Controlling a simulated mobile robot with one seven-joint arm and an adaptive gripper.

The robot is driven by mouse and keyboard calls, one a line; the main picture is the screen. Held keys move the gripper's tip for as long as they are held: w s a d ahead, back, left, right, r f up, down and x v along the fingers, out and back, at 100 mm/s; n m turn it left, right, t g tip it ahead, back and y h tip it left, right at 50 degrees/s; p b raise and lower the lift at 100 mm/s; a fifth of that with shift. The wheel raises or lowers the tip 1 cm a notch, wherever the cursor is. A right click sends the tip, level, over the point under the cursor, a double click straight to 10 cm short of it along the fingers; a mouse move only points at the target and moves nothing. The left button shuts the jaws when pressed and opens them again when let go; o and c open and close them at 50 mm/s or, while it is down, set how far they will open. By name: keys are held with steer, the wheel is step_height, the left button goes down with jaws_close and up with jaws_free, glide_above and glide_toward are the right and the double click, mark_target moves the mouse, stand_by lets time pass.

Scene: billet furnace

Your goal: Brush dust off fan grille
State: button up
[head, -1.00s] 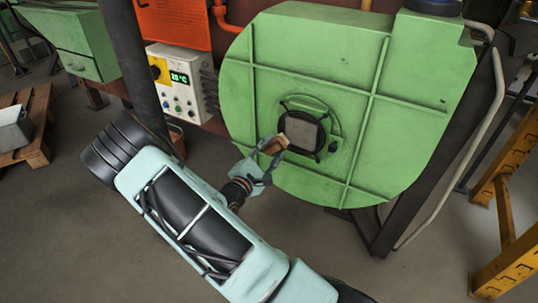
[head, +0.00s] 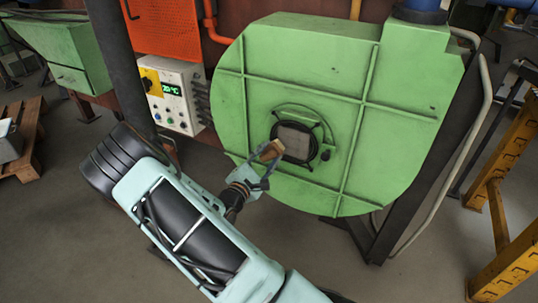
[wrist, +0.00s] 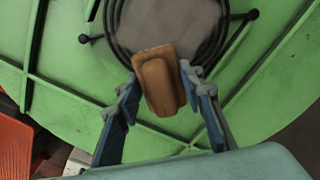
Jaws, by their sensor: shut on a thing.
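The fan grille (head: 296,139) is a dusty grey-beige disc ringed by black wire, set in the face of a green fan housing (head: 395,155). In the wrist view the grille (wrist: 172,24) fills the top middle. My gripper (head: 264,164) is shut on a brown wooden brush (head: 270,150), which shows its back in the wrist view (wrist: 160,80). The brush is in front of the grille's lower left edge in the head view. Its bristles are hidden, and I cannot tell if it touches the grille.
A control box (head: 172,95) with a green display stands left of the housing. A dark post (head: 123,60) rises at the left. A yellow rack (head: 505,210) and a pale pipe (head: 470,150) stand at the right. The floor in front is clear.

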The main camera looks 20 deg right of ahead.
steer(key=shift+x, duration=1.05)
steer(key=shift+s+d+p, duration=0.2)
steer(key=shift+s+d, duration=0.3)
steer(key=shift+s, duration=0.3)
steer(key=shift+s+d+p, duration=0.15)
steer(key=shift+s+d, duration=0.35)
steer(key=shift+s, duration=0.3)
